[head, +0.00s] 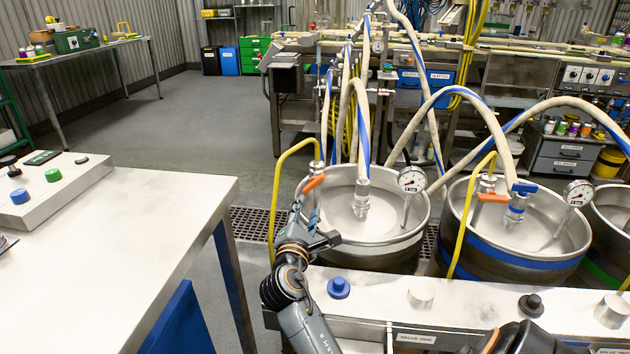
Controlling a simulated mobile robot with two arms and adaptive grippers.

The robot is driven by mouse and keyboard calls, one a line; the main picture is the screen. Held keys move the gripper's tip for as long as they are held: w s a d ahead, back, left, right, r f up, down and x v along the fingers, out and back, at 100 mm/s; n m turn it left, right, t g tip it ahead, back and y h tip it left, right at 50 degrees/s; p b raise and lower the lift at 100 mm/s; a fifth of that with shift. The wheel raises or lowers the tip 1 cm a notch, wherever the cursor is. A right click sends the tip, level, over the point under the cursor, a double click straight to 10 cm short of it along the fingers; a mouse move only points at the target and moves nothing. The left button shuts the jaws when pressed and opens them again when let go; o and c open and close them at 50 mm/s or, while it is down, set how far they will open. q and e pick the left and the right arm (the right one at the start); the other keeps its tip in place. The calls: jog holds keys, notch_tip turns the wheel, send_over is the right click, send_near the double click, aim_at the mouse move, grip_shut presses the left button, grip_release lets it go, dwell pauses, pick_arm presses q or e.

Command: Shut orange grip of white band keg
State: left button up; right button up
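The white band keg (400,247) is the left one of the kegs, a steel drum with a pale band. Its orange grip (314,183) is at the left of its top, below the fitting where the yellow hose ends. The grip slants up to the right. My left gripper is not in view.
A blue band keg (515,262) with its own orange grip (491,198) stands to the right. A gauge (411,179) and hoses rise from the white band keg. A panel with a blue knob (338,287) lies in front. A white table (130,240) is at left.

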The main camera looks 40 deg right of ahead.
aim_at(315, 186)
jog(key=b+x, duration=0.1)
jog(key=x, duration=1)
jog(key=shift+d+f, duration=0.1)
jog(key=shift+d, duration=0.15)
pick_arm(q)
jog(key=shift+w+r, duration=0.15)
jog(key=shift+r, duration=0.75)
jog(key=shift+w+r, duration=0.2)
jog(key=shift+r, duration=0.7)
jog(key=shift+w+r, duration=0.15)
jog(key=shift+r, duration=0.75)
pick_arm(e)
jog(key=shift+w+d, duration=0.5)
jog(key=shift+d, duration=0.05)
jog(key=shift+c, duration=0.5)
grip_shut()
